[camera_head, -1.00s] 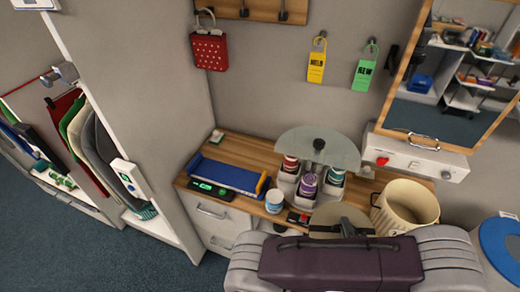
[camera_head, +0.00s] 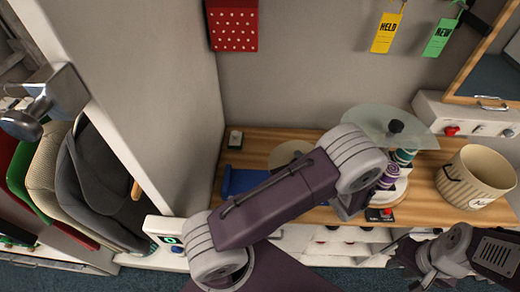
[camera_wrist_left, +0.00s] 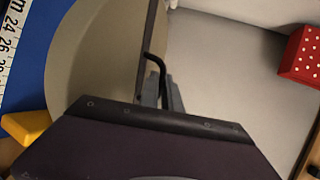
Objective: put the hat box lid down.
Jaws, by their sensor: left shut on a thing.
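The hat box lid, a flat beige disc (camera_wrist_left: 92,50), fills the left of the left wrist view. My left gripper (camera_wrist_left: 162,92) is shut on it near its edge. In the head view the lid (camera_head: 288,152) shows partly behind my left forearm, over the worktop near the blue tray (camera_head: 243,181); I cannot tell if it touches anything. My left fingers are hidden there. The open cream hat box (camera_head: 480,172) stands on the worktop at the right. Part of my right arm is at the lower right; its gripper's opening is unclear.
A spool stand with a round translucent top (camera_head: 385,122) stands between the lid and the hat box. A partition wall (camera_head: 150,90) bounds the worktop (camera_head: 262,140) on the left.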

